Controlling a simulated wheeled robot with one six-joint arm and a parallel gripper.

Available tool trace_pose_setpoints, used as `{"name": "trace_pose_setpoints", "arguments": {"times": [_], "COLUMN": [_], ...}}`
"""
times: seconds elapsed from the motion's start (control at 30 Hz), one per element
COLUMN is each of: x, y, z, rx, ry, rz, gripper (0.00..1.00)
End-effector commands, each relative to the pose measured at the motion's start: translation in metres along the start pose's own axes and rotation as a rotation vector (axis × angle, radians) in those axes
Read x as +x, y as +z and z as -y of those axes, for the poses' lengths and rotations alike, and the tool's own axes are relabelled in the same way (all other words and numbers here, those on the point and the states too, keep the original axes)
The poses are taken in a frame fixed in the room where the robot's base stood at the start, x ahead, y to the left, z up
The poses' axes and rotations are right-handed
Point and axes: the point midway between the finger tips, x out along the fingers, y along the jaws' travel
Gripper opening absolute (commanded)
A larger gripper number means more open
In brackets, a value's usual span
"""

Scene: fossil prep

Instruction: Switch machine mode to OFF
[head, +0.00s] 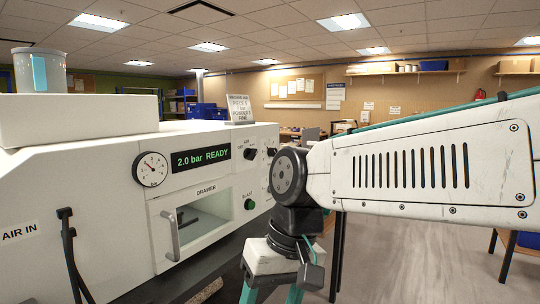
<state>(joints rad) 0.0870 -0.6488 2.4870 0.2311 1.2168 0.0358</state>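The white machine (90,190) fills the left side, with a lit display (201,156) reading "2.0 bar READY". Right of the display is a dark knob (250,154) with small labels above it that I cannot read fully. A second dark knob (271,152) sits near the front's right edge. I cannot tell which knob sets the mode, or its setting. My gripper (271,294) points down at the bottom middle, in front of the machine's right end and below the knobs. Its teal fingers are spread apart with nothing seen between them. Their tips are cut off by the frame.
Below the display are a drawer (192,223) with a handle and a green button (249,204) marked BLAST. A pressure gauge (150,169) is at left. A sign (239,109) and a cup (40,70) stand on top. Open floor (410,265) lies to the right.

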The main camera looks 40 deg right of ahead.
Motion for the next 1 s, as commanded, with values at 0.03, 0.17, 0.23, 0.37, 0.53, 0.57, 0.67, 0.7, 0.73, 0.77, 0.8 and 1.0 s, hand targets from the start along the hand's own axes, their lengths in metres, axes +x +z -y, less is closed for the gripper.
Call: {"name": "trace_pose_setpoints", "arguments": {"times": [0.03,0.17,0.23,0.37,0.53,0.57,0.67,0.7,0.73,0.77,0.8,1.0], "x": [-0.004,-0.025,-0.042,-0.077,-0.12,-0.126,-0.14,-0.144,-0.146,-0.148,-0.15,-0.147], "y": [-0.022,-0.1,-0.151,-0.249,-0.346,-0.357,-0.383,-0.389,-0.392,-0.395,-0.399,-0.42], "z": [0.011,0.035,0.035,0.003,-0.083,-0.098,-0.14,-0.152,-0.159,-0.165,-0.169,-0.16], "rx": [0.106,0.424,0.601,0.917,1.232,1.272,1.368,1.393,1.408,1.418,1.427,1.433], "ry": [-0.093,-0.397,-0.569,-0.891,-1.253,-1.304,-1.436,-1.474,-1.495,-1.512,-1.529,-1.542], "rz": [0.011,0.007,-0.011,-0.065,-0.163,-0.178,-0.222,-0.234,-0.241,-0.247,-0.252,-0.253], "gripper": [0.62,0.62,0.62,0.62,0.62,0.62,0.62,0.62,0.62,0.62,0.62,0.62]}}
